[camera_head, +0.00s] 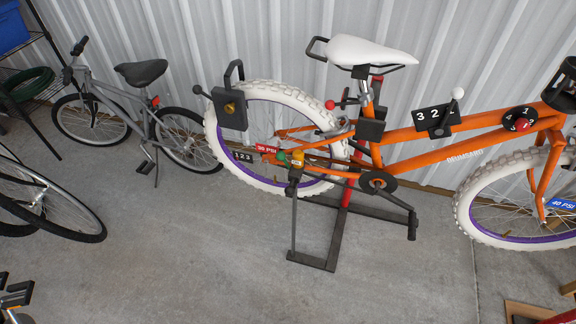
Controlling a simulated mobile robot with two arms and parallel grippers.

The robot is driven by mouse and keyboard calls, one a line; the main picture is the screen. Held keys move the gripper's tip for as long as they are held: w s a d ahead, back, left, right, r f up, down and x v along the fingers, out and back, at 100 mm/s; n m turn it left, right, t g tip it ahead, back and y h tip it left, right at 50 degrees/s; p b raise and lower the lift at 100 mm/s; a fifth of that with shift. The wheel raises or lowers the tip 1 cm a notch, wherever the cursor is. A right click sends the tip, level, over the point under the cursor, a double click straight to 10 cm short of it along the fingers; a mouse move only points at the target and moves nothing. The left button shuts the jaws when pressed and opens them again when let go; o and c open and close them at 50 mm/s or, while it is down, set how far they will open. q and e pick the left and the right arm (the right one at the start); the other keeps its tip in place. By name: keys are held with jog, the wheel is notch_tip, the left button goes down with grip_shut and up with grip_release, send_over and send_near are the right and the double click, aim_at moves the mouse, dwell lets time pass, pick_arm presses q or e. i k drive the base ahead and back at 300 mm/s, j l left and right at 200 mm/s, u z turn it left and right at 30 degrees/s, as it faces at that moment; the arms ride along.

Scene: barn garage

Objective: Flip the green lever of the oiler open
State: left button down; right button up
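The orange bicycle (465,135) stands on a dark stand with a red post. Near its rear hub sits a small yellow-orange part (297,161), which looks like the oiler. A small green piece (282,156), which looks like its lever, is at its left side. They are small in the picture, and I cannot tell the lever's exact position.
A red "30 PSI" tag (267,148) and a number plate (243,156) are left of the green piece. The stand's dark base (315,261) is below. A grey bicycle (150,115) stands at the left. The concrete floor (200,255) is clear front left of the stand.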

aim_at(280, 156)
jog(key=i+l, duration=0.15)
jog(key=l, duration=0.25)
jog(key=i+l, duration=0.1)
jog(key=l, duration=0.25)
jog(key=i+l+u, duration=0.1)
jog(key=l, duration=0.3)
jog(key=i+l, duration=0.15)
jog(key=l, duration=0.2)
jog(key=i+l, duration=0.1)
jog(key=l, duration=0.3)
